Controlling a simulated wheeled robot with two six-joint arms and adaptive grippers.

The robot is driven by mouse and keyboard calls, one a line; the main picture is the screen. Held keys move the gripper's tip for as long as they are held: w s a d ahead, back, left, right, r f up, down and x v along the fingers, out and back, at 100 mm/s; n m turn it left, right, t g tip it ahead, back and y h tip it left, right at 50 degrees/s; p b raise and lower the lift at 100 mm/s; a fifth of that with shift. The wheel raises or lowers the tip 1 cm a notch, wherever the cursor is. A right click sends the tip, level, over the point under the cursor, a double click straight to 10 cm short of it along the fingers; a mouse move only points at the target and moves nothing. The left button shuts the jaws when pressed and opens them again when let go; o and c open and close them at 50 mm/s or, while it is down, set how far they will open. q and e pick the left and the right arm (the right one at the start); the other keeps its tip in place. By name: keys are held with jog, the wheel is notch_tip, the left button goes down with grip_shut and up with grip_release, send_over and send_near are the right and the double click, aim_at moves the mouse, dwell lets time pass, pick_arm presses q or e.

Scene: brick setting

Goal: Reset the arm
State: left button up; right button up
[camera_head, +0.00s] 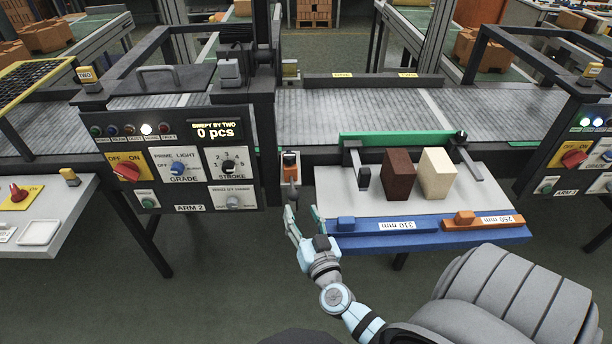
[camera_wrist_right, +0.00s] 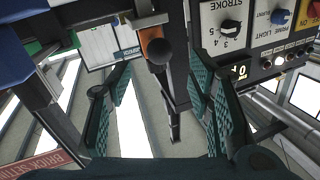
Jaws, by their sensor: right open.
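A small lever (camera_head: 290,168) with an orange part and a dark rounded end stands between the ARM 2 panel (camera_head: 190,172) and the sorting table. In the right wrist view its dark knob (camera_wrist_right: 160,51) shows below the orange part, beyond the fingertips. My right gripper (camera_head: 303,222) is open and empty, just below and in front of the lever. Its two green ribbed fingers (camera_wrist_right: 160,100) stand apart with a gap between them, and neither visibly touches the knob. My left gripper is not in view.
A dark red brick (camera_head: 397,174) and a cream brick (camera_head: 437,174) stand on the grey plate (camera_head: 350,203) with a blue front edge, right of the gripper. The roller conveyor (camera_head: 390,112) lies behind. A grey side table (camera_head: 50,225) is at left. Open floor lies in front.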

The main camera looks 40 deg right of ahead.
jog(key=v, duration=0.4)
jog(key=shift+s+a, duration=0.1)
jog(key=shift+s, duration=0.05)
